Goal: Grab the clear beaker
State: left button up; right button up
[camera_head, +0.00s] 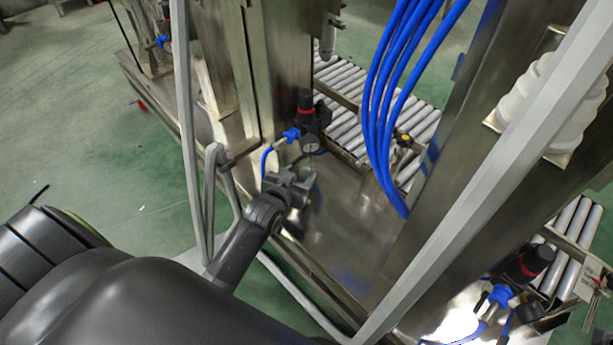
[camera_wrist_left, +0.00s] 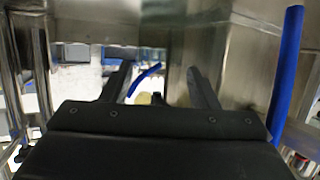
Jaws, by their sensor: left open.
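I cannot make out the clear beaker for certain in either view. My left gripper (camera_head: 298,184) is over the near edge of that deck, beside a pressure regulator (camera_head: 309,120). In the left wrist view its two dark fingers (camera_wrist_left: 160,82) are apart, with no object clearly held between them. My right gripper is in neither view.
Blue hoses (camera_head: 398,80) hang right of my left gripper. Grey frame bars (camera_head: 490,175) cross in front of the machine. A roller conveyor (camera_head: 345,85) lies behind. White stacked parts (camera_head: 555,100) sit at upper right. Green floor (camera_head: 80,130) is open at left.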

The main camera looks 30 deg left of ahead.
aim_at(310, 163)
pick_arm(q)
jog(key=shift+b+x, duration=0.6)
jog(key=shift+x, duration=0.95)
jog(key=shift+f, duration=0.1)
jog(key=shift+d, duration=0.1)
jog(key=c, duration=0.7)
